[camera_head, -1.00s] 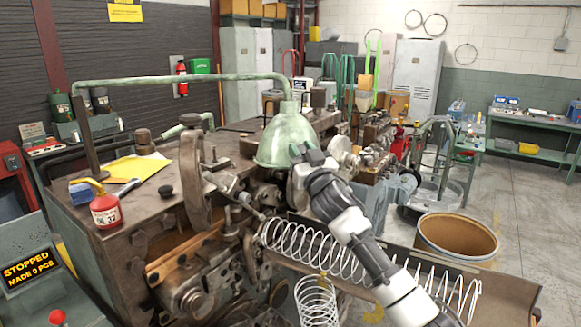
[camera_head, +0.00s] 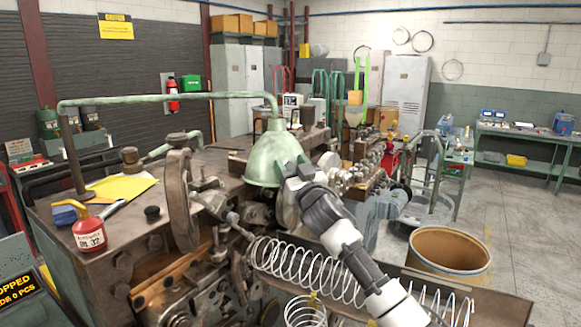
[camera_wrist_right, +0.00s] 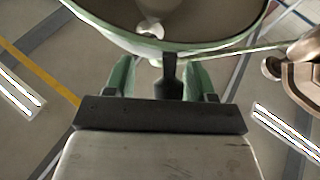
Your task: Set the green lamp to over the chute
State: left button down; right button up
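The green lamp (camera_head: 272,158) is a bell shade hanging from a green pipe arm above the coiler, left of the chute. My right gripper (camera_head: 293,170) is at the shade's lower right rim. In the right wrist view the shade's rim (camera_wrist_right: 200,47) crosses the top. A dark tab (camera_wrist_right: 170,72) below the rim stands between my two fingers, which look apart with gaps beside it. The chute (camera_head: 497,306) is a dark trough running to the lower right, with a white coiled spring (camera_head: 300,262) along it; my right arm covers part of it. My left gripper is out of view.
A red oil can (camera_head: 88,231) and a yellow sheet (camera_head: 122,188) lie on the machine top at left. A brown drum (camera_head: 448,250) stands behind the chute. Open floor lies to the right. The lamp's pipe arm (camera_head: 165,98) spans the machine top.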

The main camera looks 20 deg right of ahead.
jog(key=shift+s+a+f, duration=0.1)
jog(key=shift+a, duration=0.05)
jog(key=shift+f, duration=0.1)
jog(key=shift+s+f, duration=0.2)
jog(key=shift+s, duration=0.05)
jog(key=b+v, duration=0.4)
jog(key=v, duration=0.6)
jog(key=shift+s+r, duration=0.15)
jog(key=shift+r, duration=0.15)
